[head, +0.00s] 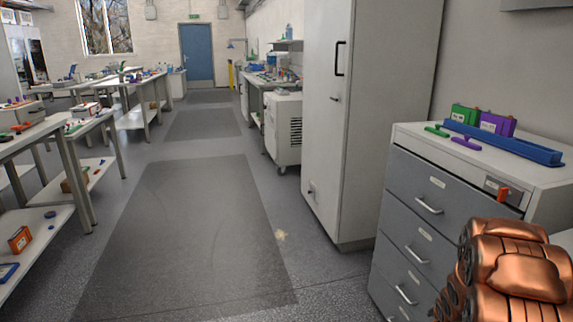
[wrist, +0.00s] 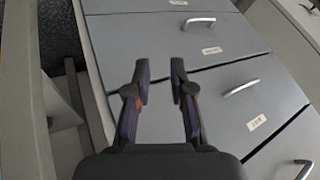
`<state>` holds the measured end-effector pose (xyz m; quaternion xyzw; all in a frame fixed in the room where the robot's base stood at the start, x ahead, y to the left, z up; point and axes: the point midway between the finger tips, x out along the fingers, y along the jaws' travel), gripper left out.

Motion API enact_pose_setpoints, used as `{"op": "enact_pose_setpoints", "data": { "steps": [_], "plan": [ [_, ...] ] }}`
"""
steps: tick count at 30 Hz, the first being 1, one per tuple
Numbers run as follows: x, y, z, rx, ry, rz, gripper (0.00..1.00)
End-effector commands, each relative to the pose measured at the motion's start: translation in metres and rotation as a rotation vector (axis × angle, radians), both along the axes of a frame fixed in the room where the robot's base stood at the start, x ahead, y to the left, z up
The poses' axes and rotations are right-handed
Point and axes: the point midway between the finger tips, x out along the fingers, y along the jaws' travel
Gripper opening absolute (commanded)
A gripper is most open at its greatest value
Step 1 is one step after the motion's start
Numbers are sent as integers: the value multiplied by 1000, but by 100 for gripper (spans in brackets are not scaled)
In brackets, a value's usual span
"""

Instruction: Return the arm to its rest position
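My gripper (wrist: 160,85) shows in the wrist view with its two dark fingers spread apart and nothing between them. It hangs in front of the grey drawers (wrist: 225,90) of the cabinet, apart from the handles as far as I can tell. In the head view, part of my copper-coloured arm (head: 515,268) is at the lower right, in front of the same drawer cabinet (head: 412,165). The gripper's fingers cannot be made out in the head view.
On the cabinet top are a blue tray (head: 505,143), a green box (head: 464,115) and a purple box (head: 497,123). A tall white locker (head: 362,110) stands beyond. Workbenches (head: 40,130) line the left. The floor mat (head: 190,235) in the aisle is clear.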

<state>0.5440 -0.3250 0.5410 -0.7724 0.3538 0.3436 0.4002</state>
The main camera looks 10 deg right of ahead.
Motion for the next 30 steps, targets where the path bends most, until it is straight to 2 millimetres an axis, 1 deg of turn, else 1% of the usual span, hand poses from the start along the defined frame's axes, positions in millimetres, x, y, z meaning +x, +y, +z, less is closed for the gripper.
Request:
{"op": "enact_pose_setpoints", "data": {
  "steps": [1, 3, 11, 15, 17, 18, 23, 29, 30],
  "plan": [
    [-1, 8, 29, -21, 25, 24, 23],
    [-8, 19, 53, -44, 68, 53, 23],
    [-40, 66, 138, -102, 230, 176, 23],
    [-61, 95, 183, -119, 309, 251, 23],
    [-72, 108, 201, -122, 341, 285, 23],
    [-79, 117, 214, -124, 362, 308, 23],
    [-112, 153, 260, -123, 447, 410, 23],
    [-160, 199, 313, -105, 545, 553, 23],
    [-170, 208, 324, -101, 565, 585, 23]
  ]
}}
